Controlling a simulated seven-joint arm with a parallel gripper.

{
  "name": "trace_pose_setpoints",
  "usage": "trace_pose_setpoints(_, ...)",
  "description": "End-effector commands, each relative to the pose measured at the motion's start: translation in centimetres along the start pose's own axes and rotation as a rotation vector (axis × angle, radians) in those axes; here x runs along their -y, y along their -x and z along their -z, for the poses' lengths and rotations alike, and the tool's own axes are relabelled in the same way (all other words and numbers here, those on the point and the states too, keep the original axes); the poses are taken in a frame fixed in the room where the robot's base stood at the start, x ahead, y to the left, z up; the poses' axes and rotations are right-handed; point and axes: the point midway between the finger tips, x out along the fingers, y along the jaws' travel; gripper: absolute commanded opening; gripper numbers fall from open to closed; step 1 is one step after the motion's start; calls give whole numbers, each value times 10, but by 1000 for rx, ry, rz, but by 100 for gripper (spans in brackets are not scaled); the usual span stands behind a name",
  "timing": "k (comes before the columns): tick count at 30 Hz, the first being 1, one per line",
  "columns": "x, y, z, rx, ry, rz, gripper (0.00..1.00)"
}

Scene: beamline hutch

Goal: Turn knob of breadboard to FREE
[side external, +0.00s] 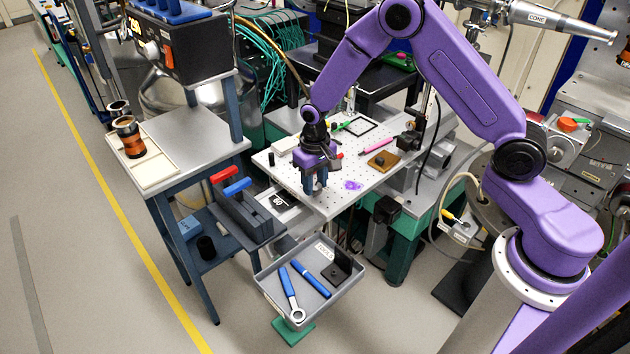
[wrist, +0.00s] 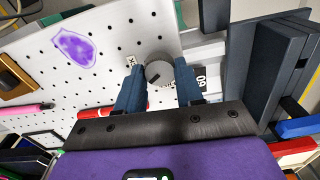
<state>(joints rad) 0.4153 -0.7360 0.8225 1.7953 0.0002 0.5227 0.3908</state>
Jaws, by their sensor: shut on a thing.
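The white perforated breadboard (side external: 372,176) lies on the bench in the side view and fills the left of the wrist view (wrist: 108,42). My gripper (side external: 315,188) points down at its front edge. In the wrist view my gripper (wrist: 159,88) has its two blue fingers on either side of a round grey knob (wrist: 158,70), shut on it. A dark mark shows on the knob's face. A small label (wrist: 130,62) is beside the knob, too small to read surely. In the side view the fingers hide the knob.
A purple stain (side external: 352,185), a brown block (side external: 382,160) and a pink pen (side external: 378,145) are on the breadboard. A grey tray (side external: 308,284) with blue tools is below its front edge. A dark rack (side external: 245,212) with red and blue handles stands left.

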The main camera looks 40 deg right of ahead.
Motion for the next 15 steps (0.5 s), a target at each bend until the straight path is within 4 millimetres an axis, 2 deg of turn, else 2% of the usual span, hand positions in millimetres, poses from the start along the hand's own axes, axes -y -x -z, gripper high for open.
trace_pose_setpoints(15, 1, 0, -2, 5, 492, -1, 6)
